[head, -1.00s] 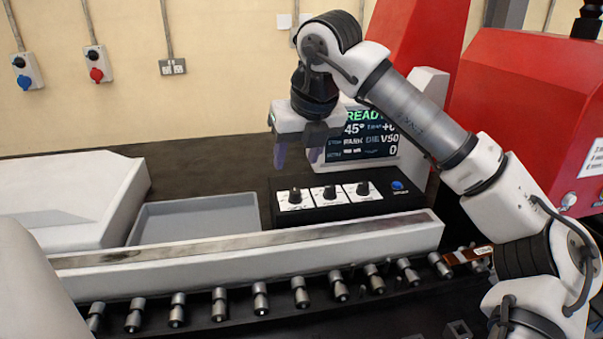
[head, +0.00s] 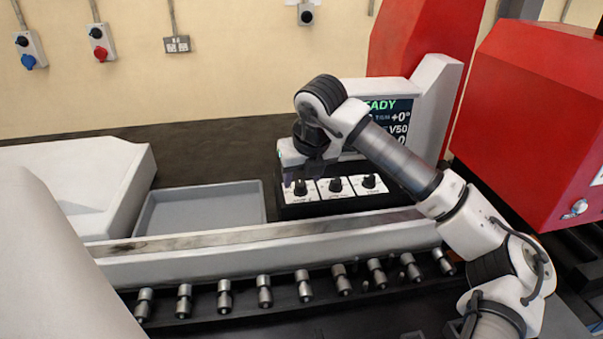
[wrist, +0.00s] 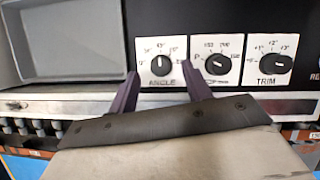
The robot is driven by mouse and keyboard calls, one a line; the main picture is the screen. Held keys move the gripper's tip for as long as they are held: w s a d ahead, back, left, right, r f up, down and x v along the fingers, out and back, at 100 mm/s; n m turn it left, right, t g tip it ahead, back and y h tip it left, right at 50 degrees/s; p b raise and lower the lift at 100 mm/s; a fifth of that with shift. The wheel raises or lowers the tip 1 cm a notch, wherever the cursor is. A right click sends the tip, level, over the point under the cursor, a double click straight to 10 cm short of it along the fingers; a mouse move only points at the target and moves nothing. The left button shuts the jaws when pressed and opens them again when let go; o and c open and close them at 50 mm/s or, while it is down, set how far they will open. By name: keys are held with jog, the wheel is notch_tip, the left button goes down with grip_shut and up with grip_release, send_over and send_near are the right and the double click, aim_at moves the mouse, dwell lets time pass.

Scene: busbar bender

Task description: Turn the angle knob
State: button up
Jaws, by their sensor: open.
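The angle knob (wrist: 160,65) is a black dial on a white plate marked ANGLE, leftmost of three on the black control box. In the head view the angle knob (head: 299,188) is partly covered by my gripper. My gripper (wrist: 160,82) is open and empty. In the wrist view its two purple fingers stand apart, one to each side of the lower part of the angle plate, with the knob between them and beyond. In the head view my gripper (head: 292,178) hangs by the box's left end. I cannot tell whether it touches the knob.
Beside it are a middle knob (wrist: 218,63) and the TRIM knob (wrist: 274,64). A grey tray (head: 200,210) lies left of the box. The screen (head: 398,118) stands behind. A long rail (head: 270,244) and several rollers (head: 264,290) run in front.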

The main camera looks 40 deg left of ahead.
jog(key=shift+x, duration=1.1)
jog(key=c, duration=1)
jog(key=shift+o, duration=0.2)
